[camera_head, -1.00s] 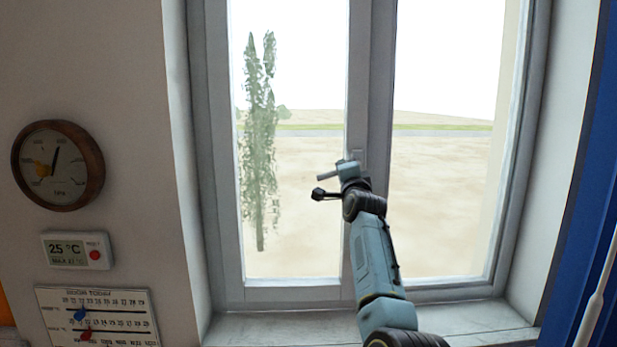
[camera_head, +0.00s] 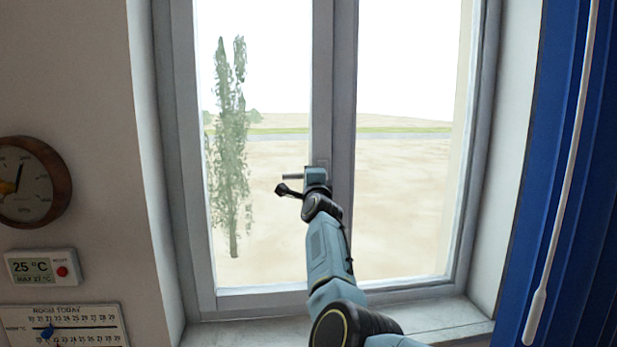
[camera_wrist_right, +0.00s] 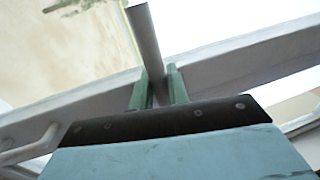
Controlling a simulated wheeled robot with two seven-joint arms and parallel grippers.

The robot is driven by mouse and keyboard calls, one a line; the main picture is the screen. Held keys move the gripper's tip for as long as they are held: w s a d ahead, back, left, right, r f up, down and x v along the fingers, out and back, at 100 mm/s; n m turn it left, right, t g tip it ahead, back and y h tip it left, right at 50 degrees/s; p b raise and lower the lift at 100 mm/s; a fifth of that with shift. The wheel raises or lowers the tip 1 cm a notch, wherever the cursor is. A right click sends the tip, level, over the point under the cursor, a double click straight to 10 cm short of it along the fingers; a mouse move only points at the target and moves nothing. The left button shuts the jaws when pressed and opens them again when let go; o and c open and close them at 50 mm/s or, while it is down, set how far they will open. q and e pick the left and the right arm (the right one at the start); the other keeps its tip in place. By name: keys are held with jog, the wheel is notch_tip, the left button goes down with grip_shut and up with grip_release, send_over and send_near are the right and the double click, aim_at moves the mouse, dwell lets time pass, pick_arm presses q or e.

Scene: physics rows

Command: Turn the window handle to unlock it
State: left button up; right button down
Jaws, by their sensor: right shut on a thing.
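The window handle (camera_head: 292,177) is a grey lever on the middle post of the window. In the head view it points left, about level, and its base is mostly hidden behind my right gripper (camera_head: 308,177). In the right wrist view the handle (camera_wrist_right: 145,35) is a grey bar passing between the two green fingers of my right gripper (camera_wrist_right: 158,84), which is shut on it. The window (camera_head: 334,120) has two panes, and both look closed against the frame. My left gripper is not in view.
A blue curtain (camera_head: 565,200) with a white wand (camera_head: 565,170) hangs at the right. On the left wall are a round gauge (camera_head: 35,182), a digital thermometer (camera_head: 42,267) and a room chart (camera_head: 90,330). The sill (camera_head: 440,318) below the window looks clear.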

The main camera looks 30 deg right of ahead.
jog(key=c, duration=1.4)
grip_release()
jog(key=shift+d, duration=0.2)
jog(key=shift+a, duration=0.2)
jog(key=b+v, duration=0.3)
jog(key=v, duration=1)
jog(key=shift+s, duration=0.2)
